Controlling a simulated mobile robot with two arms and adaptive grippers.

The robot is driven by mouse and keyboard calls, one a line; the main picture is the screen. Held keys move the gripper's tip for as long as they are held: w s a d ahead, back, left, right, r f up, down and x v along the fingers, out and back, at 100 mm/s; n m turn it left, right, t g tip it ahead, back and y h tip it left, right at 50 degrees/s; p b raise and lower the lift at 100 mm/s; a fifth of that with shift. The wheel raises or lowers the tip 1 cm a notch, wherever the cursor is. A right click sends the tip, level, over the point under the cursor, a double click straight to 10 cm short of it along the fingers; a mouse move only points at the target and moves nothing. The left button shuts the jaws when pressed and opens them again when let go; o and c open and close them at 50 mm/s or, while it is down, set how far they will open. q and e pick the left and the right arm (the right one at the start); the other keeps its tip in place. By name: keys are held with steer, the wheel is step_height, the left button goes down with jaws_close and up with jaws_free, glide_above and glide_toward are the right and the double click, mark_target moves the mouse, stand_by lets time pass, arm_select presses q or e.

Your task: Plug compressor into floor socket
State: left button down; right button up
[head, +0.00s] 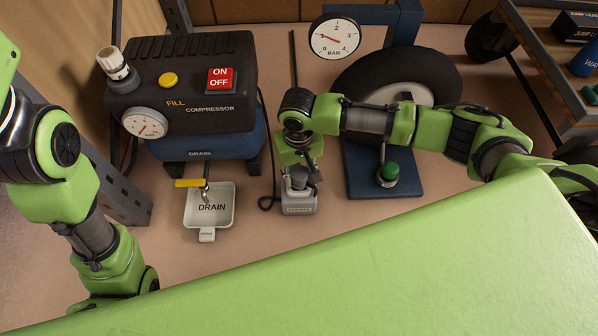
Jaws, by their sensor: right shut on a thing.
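The compressor (185,85) stands at the upper left, black on top with a blue tank, a red ON/OFF switch (220,79) and a yellow FILL button (168,80). Its dark cable (267,203) comes down the right side and loops on the floor. The grey floor socket (298,207) sits right of the drain tray. My right gripper (300,172) points down over the socket, shut on a grey plug (298,183). The plug is at the socket's top; I cannot tell whether it is fully seated. My left arm shows at the left, its gripper out of view.
A white drain tray (194,216) lies under the yellow drain lever (189,183). A wheel (434,72) on a blue stand (352,182) with a green-capped part (390,171) and a bar gauge (335,37) is behind my right arm. A shelf cart (560,85) stands at upper right.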

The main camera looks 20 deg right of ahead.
steer(key=o, duration=1.2)
step_height(320, 180, up, 12)
steer(key=shift+r, duration=0.1)
